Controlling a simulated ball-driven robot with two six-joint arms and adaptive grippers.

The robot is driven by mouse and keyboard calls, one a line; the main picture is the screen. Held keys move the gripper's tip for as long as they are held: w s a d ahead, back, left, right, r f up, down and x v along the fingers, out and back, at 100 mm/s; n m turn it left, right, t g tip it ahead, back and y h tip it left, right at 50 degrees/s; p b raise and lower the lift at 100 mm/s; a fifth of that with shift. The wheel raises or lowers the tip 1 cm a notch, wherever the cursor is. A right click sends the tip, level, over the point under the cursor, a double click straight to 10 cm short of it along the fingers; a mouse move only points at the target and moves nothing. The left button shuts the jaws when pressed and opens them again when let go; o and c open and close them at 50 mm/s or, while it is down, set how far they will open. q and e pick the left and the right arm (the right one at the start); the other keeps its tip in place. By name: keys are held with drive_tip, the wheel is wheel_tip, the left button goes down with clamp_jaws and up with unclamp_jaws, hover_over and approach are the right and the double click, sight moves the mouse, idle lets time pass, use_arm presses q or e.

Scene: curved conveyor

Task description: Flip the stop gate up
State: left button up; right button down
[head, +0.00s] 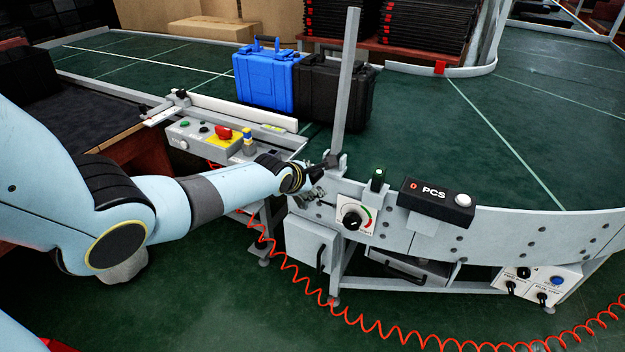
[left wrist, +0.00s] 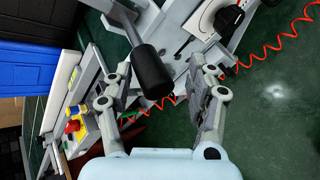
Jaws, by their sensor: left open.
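A long grey bar (head: 347,85), which looks like the stop gate's arm, stands nearly upright at the conveyor's near edge. Its pivot block is at the bottom, and a short black handle (head: 318,165) points left from there. In the left wrist view, the black handle (left wrist: 152,72) lies between the spread fingers of my left gripper (left wrist: 150,85). I cannot tell whether a finger touches it. In the head view my left gripper (head: 312,186) is at the handle, partly hidden by its own wrist. My right gripper is not in view.
A blue case (head: 264,82) and a black case (head: 345,98) stand on the green belt behind the bar. A dial panel (head: 354,218) and a PCS box (head: 436,198) are on the rail to the right. A button box (head: 205,138) is left. A red coiled cable (head: 345,318) hangs below.

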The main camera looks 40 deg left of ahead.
use_arm(q)
drive_tip(key=v, duration=1.2)
idle(0.6)
drive_tip(key=s+d+f+m+g+b, duration=0.1)
drive_tip(key=s+f+g+b, duration=0.15)
drive_tip(key=s+f, duration=0.55)
drive_tip(key=s+d+f+m+g+b, duration=0.1)
drive_tip(key=s+d+f+m+b, duration=0.2)
drive_tip(key=f, duration=0.9)
drive_tip(key=s+f+g+b, duration=0.1)
drive_tip(key=s+f+b, duration=0.2)
drive_tip(key=s+f, duration=0.55)
drive_tip(key=s+d+f+m+g+b, duration=0.1)
drive_tip(key=s+d+f+m, duration=0.3)
drive_tip(key=s+f+m, duration=0.4)
drive_tip(key=s+d+f+m+g+h+b, duration=0.1)
drive_tip(key=s+d+f+m+g+b, duration=0.1)
drive_tip(key=s+f+m, duration=0.7)
drive_tip(key=s+d+m+g, duration=0.1)
drive_tip(key=s+m, duration=0.6)
drive_tip(key=s, duration=0.1)
drive_tip(key=shift+d+f+g+b, duration=0.25)
drive_tip(key=shift+d+g+b, duration=0.05)
drive_tip(key=shift+d+g, duration=0.1)
